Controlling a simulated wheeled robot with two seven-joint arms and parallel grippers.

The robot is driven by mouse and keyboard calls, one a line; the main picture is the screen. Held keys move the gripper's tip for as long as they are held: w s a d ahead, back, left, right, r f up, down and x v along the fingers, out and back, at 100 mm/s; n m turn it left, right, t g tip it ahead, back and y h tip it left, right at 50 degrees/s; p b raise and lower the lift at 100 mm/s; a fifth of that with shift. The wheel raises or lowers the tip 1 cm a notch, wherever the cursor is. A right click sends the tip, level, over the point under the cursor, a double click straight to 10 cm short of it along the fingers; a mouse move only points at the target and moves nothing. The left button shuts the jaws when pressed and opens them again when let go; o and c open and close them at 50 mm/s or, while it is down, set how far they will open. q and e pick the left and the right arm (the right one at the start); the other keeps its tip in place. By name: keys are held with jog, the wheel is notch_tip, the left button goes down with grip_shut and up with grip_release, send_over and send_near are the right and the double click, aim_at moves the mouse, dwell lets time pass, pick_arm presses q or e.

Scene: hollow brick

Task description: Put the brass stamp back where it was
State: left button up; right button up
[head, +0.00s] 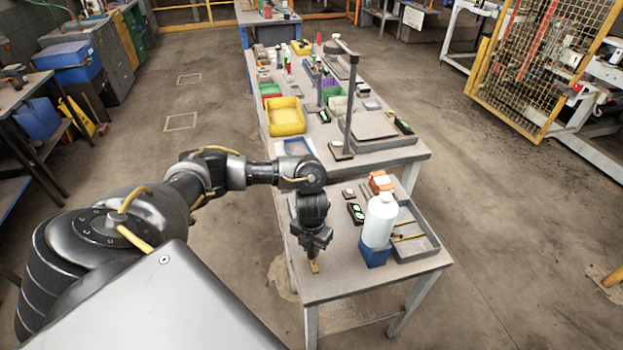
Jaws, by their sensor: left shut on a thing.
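The brass stamp (315,267) is a small yellow piece between the fingertips of my left gripper (313,257). The gripper points down over the left front part of the small table (345,283) and is shut on the stamp. The stamp's upper part is hidden by the fingers. I cannot tell whether its lower end touches the tabletop. An orange-red hollow brick (380,182) stands at the back of the same table, to the right of and beyond the gripper. My right gripper is not in view.
A dark device (356,213) sits near the brick. The table's front left is clear. A longer cluttered bench (400,158) adjoins behind.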

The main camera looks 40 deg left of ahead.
aim_at(312, 253)
pick_arm(q)
jog(key=shift+s+f, duration=0.1)
jog(key=shift+f, duration=1.4)
jog(key=shift+f, duration=0.2)
jog(key=o, duration=0.8)
